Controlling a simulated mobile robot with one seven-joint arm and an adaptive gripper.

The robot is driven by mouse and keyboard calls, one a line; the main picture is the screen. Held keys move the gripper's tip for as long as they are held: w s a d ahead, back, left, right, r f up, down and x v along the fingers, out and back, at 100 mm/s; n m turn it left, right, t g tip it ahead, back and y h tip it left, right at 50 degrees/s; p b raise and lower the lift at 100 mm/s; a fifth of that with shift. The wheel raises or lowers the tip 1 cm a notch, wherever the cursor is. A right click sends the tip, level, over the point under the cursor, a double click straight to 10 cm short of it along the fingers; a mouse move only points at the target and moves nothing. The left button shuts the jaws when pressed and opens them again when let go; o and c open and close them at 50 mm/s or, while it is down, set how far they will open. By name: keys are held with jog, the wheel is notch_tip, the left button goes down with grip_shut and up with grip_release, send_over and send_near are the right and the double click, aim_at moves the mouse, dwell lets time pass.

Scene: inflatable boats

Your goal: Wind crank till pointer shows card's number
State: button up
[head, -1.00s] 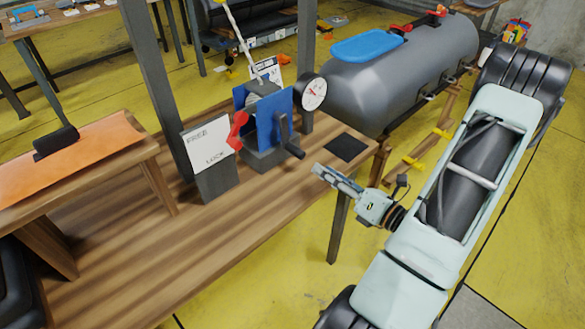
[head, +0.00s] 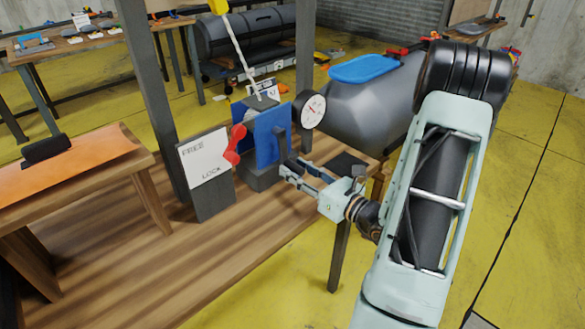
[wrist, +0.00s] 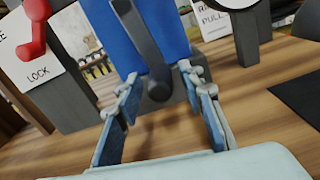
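The winch has blue side plates (head: 270,138) and a dark crank (head: 279,142) on its near side. In the wrist view the crank (wrist: 140,40) hangs downward, its dark grip end pointing towards me. My gripper (head: 286,170) is open at the crank; in the wrist view its fingers (wrist: 160,88) stand either side of the grip end, with gaps visible. The round white dial (head: 313,111) with a red pointer is right of the winch; its reading is too small to tell.
A pale rope (head: 238,50) rises from the winch. Dark posts (head: 150,90) flank it. A grey inflatable boat (head: 365,108) lies behind right.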

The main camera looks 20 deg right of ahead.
jog(key=shift+x, duration=0.9)
jog(key=shift+c, duration=0.6)
grip_shut()
